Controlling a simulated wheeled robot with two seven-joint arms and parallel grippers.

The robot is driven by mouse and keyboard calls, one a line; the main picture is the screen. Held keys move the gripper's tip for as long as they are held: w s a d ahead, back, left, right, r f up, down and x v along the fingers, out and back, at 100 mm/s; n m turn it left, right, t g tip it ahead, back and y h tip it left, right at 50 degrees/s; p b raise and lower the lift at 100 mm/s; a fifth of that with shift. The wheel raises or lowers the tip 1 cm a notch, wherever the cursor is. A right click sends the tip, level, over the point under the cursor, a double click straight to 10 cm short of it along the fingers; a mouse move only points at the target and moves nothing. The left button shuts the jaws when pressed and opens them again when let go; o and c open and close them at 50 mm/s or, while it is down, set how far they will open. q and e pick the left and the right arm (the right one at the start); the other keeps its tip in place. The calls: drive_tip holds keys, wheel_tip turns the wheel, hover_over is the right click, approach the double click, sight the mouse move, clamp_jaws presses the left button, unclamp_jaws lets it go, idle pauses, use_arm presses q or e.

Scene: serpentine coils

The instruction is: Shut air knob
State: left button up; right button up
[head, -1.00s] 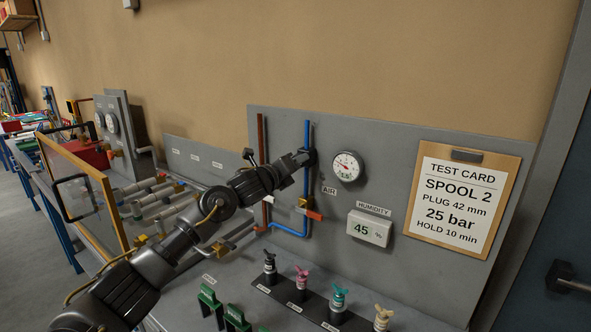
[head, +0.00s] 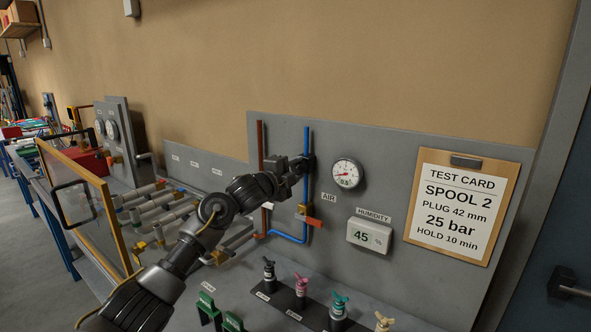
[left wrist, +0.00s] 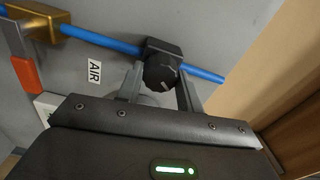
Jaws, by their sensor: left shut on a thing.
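The air knob (left wrist: 162,73) is a black round knob with a pale index line, on a black block on the blue air pipe (head: 306,140). The AIR label (left wrist: 94,71) is beside the pipe. My left gripper (head: 308,163) reaches the upper part of the blue pipe in the head view, and its jaws hide most of the knob there. In the left wrist view my left gripper (left wrist: 163,78) has one finger on each side of the knob and is shut on it. My right gripper is not in view.
A brass valve with an orange-red handle (head: 309,221) sits lower on the blue pipe. A round gauge (head: 346,173), a humidity display (head: 369,236) and a test card (head: 463,205) are to the right. Several small coloured valves stand on the bench below.

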use_arm(q)
drive_tip(key=n+p, duration=0.1)
drive_tip(key=n, duration=0.2)
drive_tip(key=shift+r+n, duration=0.1)
drive_tip(key=shift+n, duration=0.2)
drive_tip(key=shift+n+p, duration=0.65)
drive_tip(key=shift+n, duration=1.25)
drive_tip(key=o, duration=1)
drive_tip(key=shift+b+v, duration=1.7)
drive_tip(key=shift+v, duration=3.75)
